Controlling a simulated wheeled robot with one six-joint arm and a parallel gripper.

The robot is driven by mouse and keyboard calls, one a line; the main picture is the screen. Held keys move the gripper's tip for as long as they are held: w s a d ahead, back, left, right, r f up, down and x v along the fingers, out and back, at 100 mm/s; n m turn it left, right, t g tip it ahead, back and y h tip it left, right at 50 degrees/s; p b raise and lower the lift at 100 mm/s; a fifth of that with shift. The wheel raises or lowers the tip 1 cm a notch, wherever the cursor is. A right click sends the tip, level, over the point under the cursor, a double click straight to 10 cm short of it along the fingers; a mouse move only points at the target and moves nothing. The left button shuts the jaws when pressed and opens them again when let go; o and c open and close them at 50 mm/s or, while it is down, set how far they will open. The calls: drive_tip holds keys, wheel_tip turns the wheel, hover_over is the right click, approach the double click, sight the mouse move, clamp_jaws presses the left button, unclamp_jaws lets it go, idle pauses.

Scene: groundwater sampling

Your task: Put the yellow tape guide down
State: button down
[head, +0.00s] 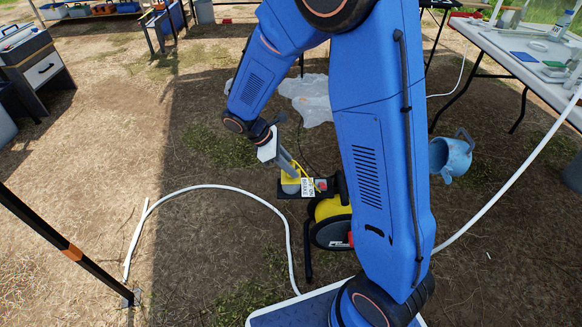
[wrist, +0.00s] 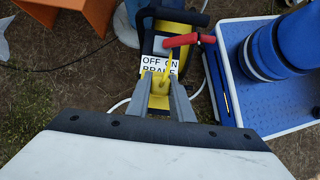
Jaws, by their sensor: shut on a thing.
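My gripper (head: 294,172) reaches down in the head view, and its two grey fingers (wrist: 162,88) are shut on the yellow tape guide (wrist: 159,102) in the wrist view. The guide is partly hidden between the fingers. Just beyond the fingertips is the yellow and black reel (head: 331,212), with a red handle (wrist: 181,40) and a white label (wrist: 158,64) reading "OFF ON BRAKE". The reel stands on the ground. The guide overlaps the label in the wrist view; I cannot tell whether it touches the reel.
A white hose (head: 215,186) curves over the ground left of the reel. A dark pole (head: 60,240) stands at front left. A white table (head: 500,45) is at the right.

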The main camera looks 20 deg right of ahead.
drive_tip(key=c, duration=1.6)
unclamp_jaws()
drive_tip(key=shift+o, duration=0.2)
drive_tip(key=v, duration=1.2)
drive_tip(key=s+d+r+m+t+y, duration=0.2)
drive_tip(key=s+d+r+m+y, duration=0.2)
drive_tip(key=s+d+r+m, duration=0.6)
drive_tip(key=s+d+m+t+y, duration=0.2)
drive_tip(key=s+d+m+t, duration=0.1)
drive_tip(key=s, duration=1.2)
drive_tip(key=shift+s+r+m+t, duration=0.25)
drive_tip(key=shift+r+m+t, duration=0.2)
drive_tip(key=shift+m+t, duration=0.35)
